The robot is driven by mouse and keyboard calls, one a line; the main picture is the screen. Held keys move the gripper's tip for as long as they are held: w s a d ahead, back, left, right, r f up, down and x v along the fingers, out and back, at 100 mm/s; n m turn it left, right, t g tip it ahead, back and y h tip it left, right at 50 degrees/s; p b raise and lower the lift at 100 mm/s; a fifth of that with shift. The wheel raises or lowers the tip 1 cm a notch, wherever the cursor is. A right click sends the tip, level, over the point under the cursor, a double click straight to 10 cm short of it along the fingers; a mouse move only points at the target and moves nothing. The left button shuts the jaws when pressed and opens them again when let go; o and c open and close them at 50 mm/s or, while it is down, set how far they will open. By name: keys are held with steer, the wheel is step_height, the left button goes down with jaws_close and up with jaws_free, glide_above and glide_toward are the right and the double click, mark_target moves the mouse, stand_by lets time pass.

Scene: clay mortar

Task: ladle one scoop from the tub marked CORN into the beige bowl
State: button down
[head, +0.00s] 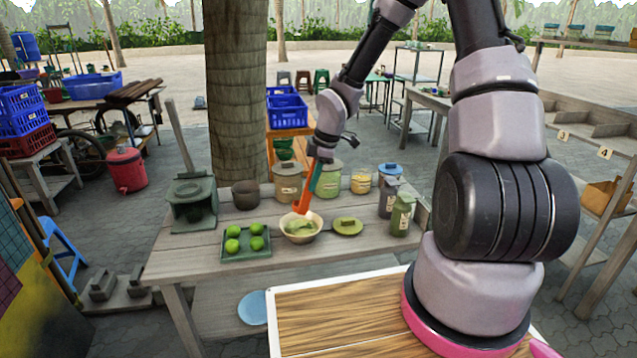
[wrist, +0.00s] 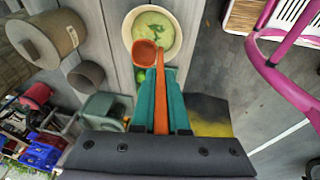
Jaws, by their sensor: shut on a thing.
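My gripper (head: 317,172) is shut on the handle of an orange ladle (head: 306,198), whose cup points down. The beige bowl (head: 302,240) stands on the wooden table below it, with pale green contents and darker green bits. In the wrist view the ladle's cup (wrist: 146,53) overlaps the near edge of the bowl (wrist: 177,45); its inside looks orange, and I cannot tell whether it holds anything. Several lidded tubs stand behind: a brown one (head: 288,185), a green one (head: 328,184) and a yellow one (head: 361,184). Their labels are too small to read.
A tray (head: 246,256) of green limes lies left of the bowl. A green lid or dish (head: 347,226) lies right of it. A green bottle (head: 401,215) stands near the right end. A dark stove-like box (head: 192,203) stands at the left. A tree trunk rises behind the table.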

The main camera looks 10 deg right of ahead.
steer(key=shift+a+h, duration=0.3)
steer(key=shift+a, duration=0.1)
steer(key=shift+a+r+h, duration=0.25)
steer(key=shift+a+h, duration=0.25)
steer(key=shift+h, duration=0.05)
steer(key=shift+a+r+h, duration=0.2)
steer(key=shift+a+h, duration=0.3)
steer(key=shift+h, duration=0.05)
stand_by(0.4)
